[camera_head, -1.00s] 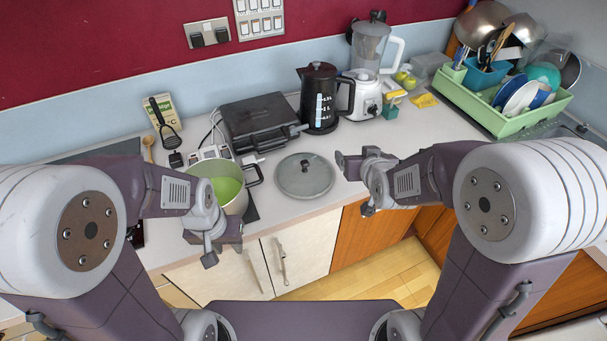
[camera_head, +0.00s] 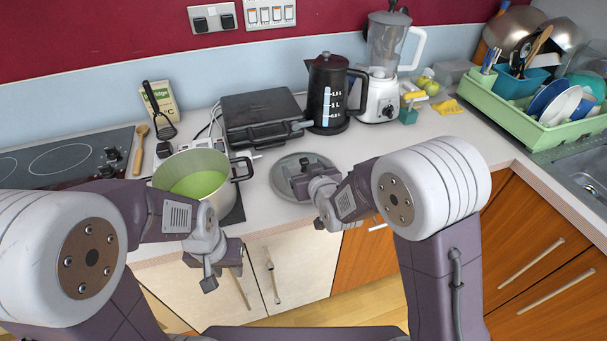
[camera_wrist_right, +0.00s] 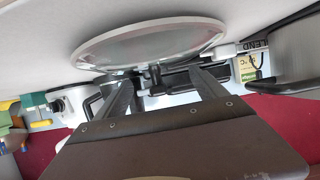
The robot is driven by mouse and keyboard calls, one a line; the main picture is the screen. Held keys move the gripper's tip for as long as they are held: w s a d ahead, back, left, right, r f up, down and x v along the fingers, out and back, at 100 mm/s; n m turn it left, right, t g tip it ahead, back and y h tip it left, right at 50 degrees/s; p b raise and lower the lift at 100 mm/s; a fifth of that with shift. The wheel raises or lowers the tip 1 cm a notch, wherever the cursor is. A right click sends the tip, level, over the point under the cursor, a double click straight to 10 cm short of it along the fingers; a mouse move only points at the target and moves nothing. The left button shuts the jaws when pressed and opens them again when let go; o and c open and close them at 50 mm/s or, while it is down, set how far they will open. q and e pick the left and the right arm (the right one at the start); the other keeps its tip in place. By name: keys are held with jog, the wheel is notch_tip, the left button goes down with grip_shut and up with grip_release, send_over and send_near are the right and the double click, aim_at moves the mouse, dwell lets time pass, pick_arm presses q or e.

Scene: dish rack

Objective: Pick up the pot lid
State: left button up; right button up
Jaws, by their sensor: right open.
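The pot lid (camera_head: 284,189) is a round grey disc lying on the counter, right of the pot. My right gripper (camera_head: 306,178) is over the lid and hides its knob and right part in the head view. In the right wrist view the lid (camera_wrist_right: 150,42) is tilted in the picture, and its small dark knob (camera_wrist_right: 152,74) shows between the spread fingers of the right gripper (camera_wrist_right: 160,80). The fingers are open and hold nothing. My left gripper (camera_head: 216,270) hangs in front of the counter, below the pot, holding nothing visible; its jaw opening is unclear.
A pot (camera_head: 222,165) with green contents stands left of the lid. Behind are a closed grill (camera_head: 258,112), a black kettle (camera_head: 327,95) and a blender (camera_head: 378,98). A green dish rack (camera_head: 515,118) is at right. The counter right of the lid is clear.

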aim_at(301, 162)
jog(key=x, duration=0.5)
jog(key=shift+w+d+r, duration=0.1)
jog(key=shift+d, duration=0.1)
jog(key=shift+r, duration=0.1)
jog(key=c, duration=0.4)
grip_shut()
